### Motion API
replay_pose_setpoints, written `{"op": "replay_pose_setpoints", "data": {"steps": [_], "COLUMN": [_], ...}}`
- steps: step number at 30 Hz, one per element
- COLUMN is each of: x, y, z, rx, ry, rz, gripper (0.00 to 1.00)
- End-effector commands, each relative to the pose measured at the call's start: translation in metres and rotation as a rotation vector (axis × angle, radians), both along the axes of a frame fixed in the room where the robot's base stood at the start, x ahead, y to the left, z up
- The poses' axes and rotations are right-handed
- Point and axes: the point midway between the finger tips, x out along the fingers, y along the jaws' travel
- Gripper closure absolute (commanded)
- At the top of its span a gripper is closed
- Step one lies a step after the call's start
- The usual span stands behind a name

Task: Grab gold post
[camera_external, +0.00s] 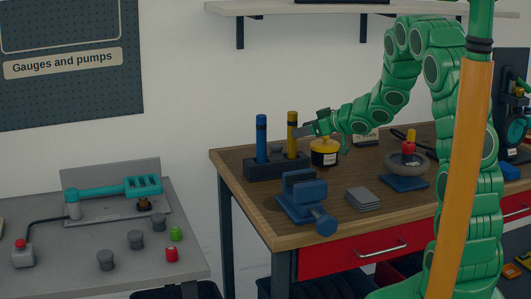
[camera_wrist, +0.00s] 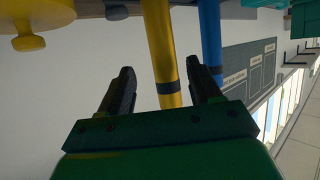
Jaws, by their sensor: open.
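The gold post (camera_external: 292,132) stands upright in a dark block (camera_external: 262,171) at the back left of the wooden workbench. A blue post (camera_external: 261,137) stands in the same block to its left. My gripper (camera_external: 304,130) is open at the gold post's right side, near its upper part. In the wrist view the gold post (camera_wrist: 161,50) with its dark band lies between the two dark fingers of my gripper (camera_wrist: 162,88), with gaps beside it. The blue post (camera_wrist: 209,40) is just beyond the right finger there.
A yellow round tin (camera_external: 324,153) stands close right of the block, under my gripper. A blue vise (camera_external: 305,196) and grey plates (camera_external: 363,199) are in front. A wall shelf (camera_external: 340,8) hangs above. The space above the posts is free.

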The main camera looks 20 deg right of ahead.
Motion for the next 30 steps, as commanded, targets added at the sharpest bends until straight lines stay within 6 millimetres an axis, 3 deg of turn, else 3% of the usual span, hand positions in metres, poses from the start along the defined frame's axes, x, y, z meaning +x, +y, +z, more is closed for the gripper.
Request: {"op": "replay_pose_setpoints", "data": {"steps": [11, 21, 30], "x": [0.015, 0.041, 0.045], "y": [0.015, 0.039, 0.042], "z": [-0.011, -0.026, -0.027], "rx": [-0.001, 0.000, -0.001], "ry": [0.003, 0.001, 0.000], "rz": [-0.001, -0.001, -0.002], "gripper": [0.36, 0.36, 0.36]}}
